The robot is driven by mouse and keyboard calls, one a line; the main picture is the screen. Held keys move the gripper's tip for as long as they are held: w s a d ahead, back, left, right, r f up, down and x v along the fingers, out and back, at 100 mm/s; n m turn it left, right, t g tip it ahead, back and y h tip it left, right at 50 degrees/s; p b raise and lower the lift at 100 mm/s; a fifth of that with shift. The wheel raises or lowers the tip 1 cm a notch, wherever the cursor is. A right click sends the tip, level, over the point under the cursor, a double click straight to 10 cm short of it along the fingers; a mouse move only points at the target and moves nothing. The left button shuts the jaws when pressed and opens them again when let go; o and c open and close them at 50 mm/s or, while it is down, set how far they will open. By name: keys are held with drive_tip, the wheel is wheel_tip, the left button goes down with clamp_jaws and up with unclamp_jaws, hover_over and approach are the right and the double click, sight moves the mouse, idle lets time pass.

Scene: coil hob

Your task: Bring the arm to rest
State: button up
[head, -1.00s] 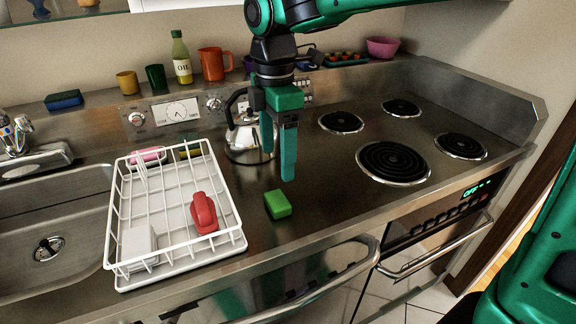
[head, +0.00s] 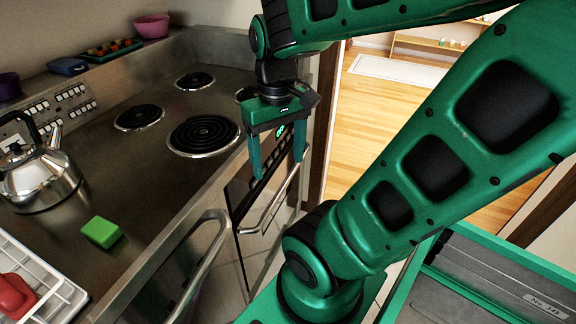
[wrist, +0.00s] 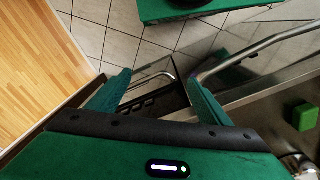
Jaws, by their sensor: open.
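My gripper (head: 276,168) is open and empty in the head view, fingers pointing down. It hangs in front of the oven front, right of the hob. My green arm reaches across the right of the head view. In the wrist view, the two fingers of my gripper (wrist: 160,84) are spread apart with nothing between them. The oven front and tiled floor show below and beyond them. The green block (head: 101,232) lies on the steel counter, well to the left of my gripper; it also shows at the right edge of the wrist view (wrist: 304,117).
The kettle (head: 38,172) stands on the counter at the left. The dish rack (head: 38,275) is at the lower left. The hob's large coil (head: 203,135) is bare. The oven handle (head: 268,203) juts out close to my gripper. Open wooden floor (head: 395,120) lies beyond the doorway.

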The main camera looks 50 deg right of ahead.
drive_tip(key=s+m, duration=0.1)
drive_tip(key=s+f+m, duration=0.1)
drive_tip(key=s+d, duration=0.1)
drive_tip(key=shift+s+d+f+m, duration=0.1)
drive_tip(key=shift+s+f+m, duration=0.2)
drive_tip(key=shift+m, duration=0.1)
idle(0.9)
